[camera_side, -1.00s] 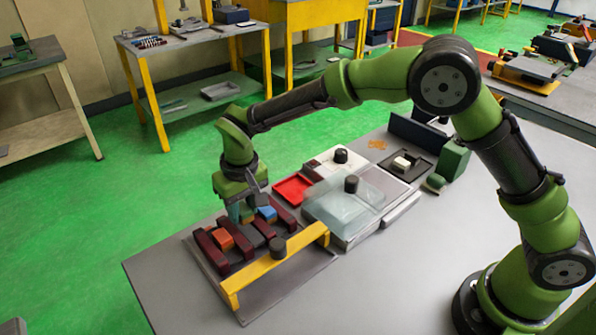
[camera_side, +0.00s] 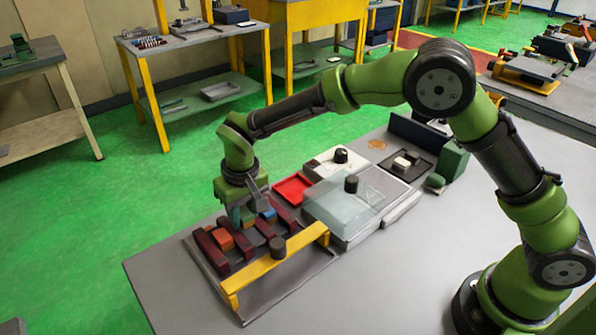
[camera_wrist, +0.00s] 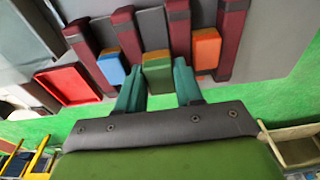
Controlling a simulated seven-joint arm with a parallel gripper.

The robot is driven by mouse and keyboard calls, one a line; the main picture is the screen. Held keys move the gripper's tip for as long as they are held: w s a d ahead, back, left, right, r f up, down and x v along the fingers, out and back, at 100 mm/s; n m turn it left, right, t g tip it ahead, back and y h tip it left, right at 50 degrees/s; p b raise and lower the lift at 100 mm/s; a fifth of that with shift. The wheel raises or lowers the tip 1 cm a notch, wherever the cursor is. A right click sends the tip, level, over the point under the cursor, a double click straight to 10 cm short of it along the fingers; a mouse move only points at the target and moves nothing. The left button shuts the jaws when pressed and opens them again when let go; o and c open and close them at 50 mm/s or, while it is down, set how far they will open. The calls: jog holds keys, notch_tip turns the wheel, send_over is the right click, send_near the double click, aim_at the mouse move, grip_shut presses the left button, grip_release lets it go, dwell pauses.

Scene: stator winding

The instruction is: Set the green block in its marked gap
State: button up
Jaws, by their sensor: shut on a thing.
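The green block (camera_wrist: 157,75) is between the two teal fingers of my gripper (camera_wrist: 158,88) in the wrist view, and the gripper is shut on it. It lines up with the middle gap, between two dark red bars (camera_wrist: 179,30) of the fixture. I cannot tell whether it rests on the floor of the gap. A blue block (camera_wrist: 110,68) sits in the gap to its left and an orange block (camera_wrist: 206,48) in the gap to its right. In the side view, my gripper (camera_side: 241,213) is low over the fixture's far side and hides the green block.
A red tray (camera_side: 293,188) and a box with a clear cover (camera_side: 340,208) stand to the right. The table front is clear.

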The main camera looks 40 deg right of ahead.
jog(key=shift+f, duration=0.9)
dwell(0.8)
